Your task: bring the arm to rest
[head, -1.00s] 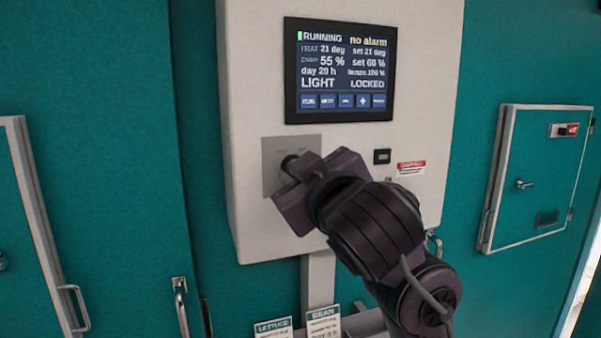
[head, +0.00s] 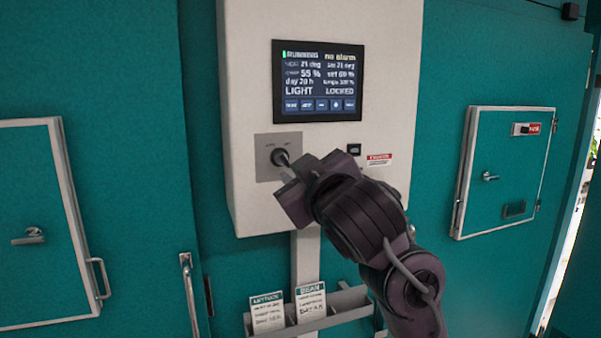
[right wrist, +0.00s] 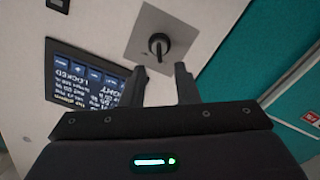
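My right arm reaches up from the lower right in the head view. Its gripper (head: 286,169) is in front of the grey switch plate (head: 263,172) on the white control box. In the right wrist view the two fingers (right wrist: 161,82) stand apart with nothing between them. The black rotary knob (right wrist: 159,45) is beyond the fingertips, and a gap shows between them. The knob also shows in the head view (head: 279,157), left of the gripper. The screen (head: 318,81) reads RUNNING, no alarm, LIGHT and LOCKED. My left gripper is not in view.
The white control box (head: 392,60) hangs on teal panels. Below it a rack (head: 349,298) holds cards labelled LETTUCE (head: 267,312) and BEAN (head: 311,302). Small teal doors with handles are at the left (head: 28,215) and right (head: 507,155). A vertical handle (head: 190,292) sticks out at lower left.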

